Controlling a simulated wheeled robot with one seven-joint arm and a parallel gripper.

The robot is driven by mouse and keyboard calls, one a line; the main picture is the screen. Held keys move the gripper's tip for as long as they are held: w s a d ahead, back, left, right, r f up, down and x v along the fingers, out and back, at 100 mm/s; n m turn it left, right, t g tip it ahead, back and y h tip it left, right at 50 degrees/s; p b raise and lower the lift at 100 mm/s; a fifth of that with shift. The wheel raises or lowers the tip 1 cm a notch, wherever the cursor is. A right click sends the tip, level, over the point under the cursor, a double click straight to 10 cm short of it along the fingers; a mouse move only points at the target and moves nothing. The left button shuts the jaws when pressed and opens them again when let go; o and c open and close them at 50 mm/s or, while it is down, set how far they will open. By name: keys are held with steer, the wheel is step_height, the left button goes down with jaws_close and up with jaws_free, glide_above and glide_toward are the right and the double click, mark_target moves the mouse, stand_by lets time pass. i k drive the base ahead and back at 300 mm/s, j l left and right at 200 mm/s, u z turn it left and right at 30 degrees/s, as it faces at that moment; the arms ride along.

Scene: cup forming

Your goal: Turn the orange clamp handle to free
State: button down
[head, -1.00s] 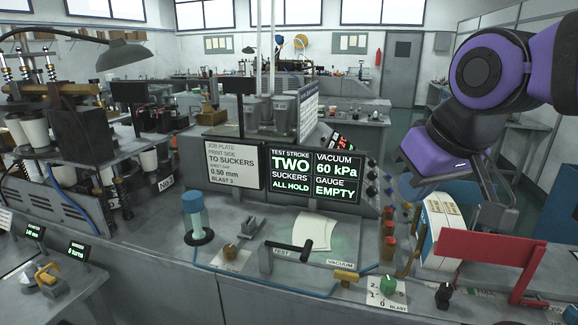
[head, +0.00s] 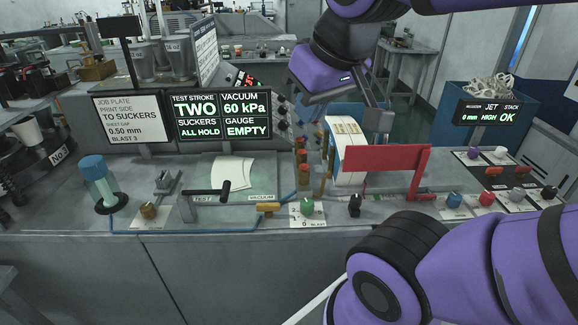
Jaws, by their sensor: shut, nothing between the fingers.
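My gripper (head: 377,122) hangs in the upper right middle of the head view, below its purple wrist. Its grey fingers are shut and empty, above and behind the red bar and near the white-and-blue box. I cannot tell for sure which of these is the clamp handle, and neither shows a readable position mark.
A red bar on a stand (head: 386,158) is in front of my gripper. The white-and-blue box (head: 347,150) stands behind it. A blue-capped bottle (head: 98,182) stands at the left. My purple arm covers the lower right.

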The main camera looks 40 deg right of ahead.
mark_target(491, 172)
steer(key=z, duration=1.15)
steer(key=k+j+z, duration=0.1)
steer(key=z, duration=0.3)
steer(key=k+j+z, duration=0.1)
steer(key=z, duration=0.3)
steer(key=k+z, duration=0.15)
steer(key=z, duration=0.25)
steer(key=i, duration=0.4)
steer(key=k, duration=0.5)
steer(key=i, duration=0.5)
